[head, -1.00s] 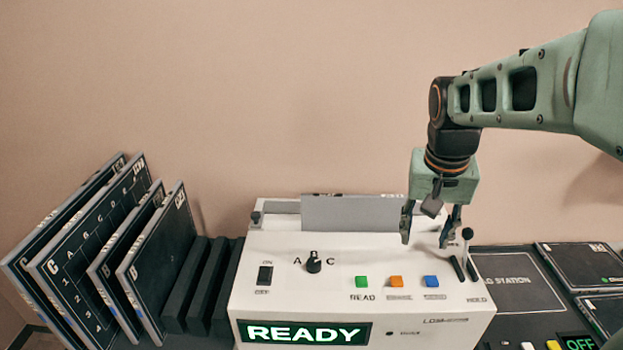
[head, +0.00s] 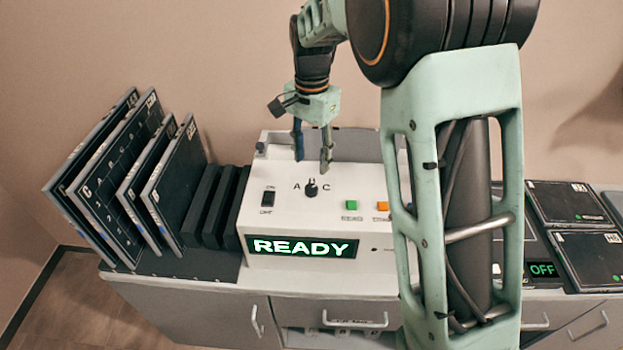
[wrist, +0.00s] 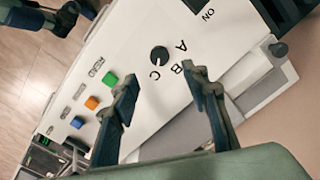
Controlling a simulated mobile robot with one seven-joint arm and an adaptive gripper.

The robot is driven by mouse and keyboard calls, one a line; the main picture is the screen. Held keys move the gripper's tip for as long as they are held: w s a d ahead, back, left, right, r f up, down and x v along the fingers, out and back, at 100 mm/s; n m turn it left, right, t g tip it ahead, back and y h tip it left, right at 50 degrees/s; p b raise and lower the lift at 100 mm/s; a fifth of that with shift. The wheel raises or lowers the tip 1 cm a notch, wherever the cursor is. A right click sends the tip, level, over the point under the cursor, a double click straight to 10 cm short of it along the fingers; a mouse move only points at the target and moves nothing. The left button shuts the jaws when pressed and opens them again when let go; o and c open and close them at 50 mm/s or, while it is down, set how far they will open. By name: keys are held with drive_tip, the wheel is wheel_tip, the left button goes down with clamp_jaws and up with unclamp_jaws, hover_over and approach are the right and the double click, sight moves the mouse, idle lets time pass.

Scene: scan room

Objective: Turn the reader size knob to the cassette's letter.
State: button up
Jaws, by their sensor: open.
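The white reader (head: 283,225) stands on the counter, its display lit READY. Its black size knob (head: 311,190) has letters A, B and C around it; the knob also shows in the wrist view (wrist: 160,55). I cannot tell its pointer's direction clearly. My gripper (head: 312,163) is open, fingers down, just above and behind the knob and apart from it; in the wrist view, the fingertips (wrist: 163,80) straddle the letter side with nothing between them. A grey panel (head: 352,146), perhaps a cassette, stands at the reader's back; I see no readable letter on it.
Dark cassettes (head: 178,190) lean in a rack at left, one marked C. An ON/OFF switch (head: 268,198) is left of the knob; a green button (head: 350,205) and orange button (head: 382,206) are right. My arm hides the reader's right side. Flat cassettes (head: 568,203) lie at right.

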sight(312, 187)
wheel_tip(312, 187, down, 9)
drive_tip(key=shift+r+p, duration=0.1)
drive_tip(key=shift+p, duration=0.25)
drive_tip(key=shift+c, duration=0.7)
clamp_jaws()
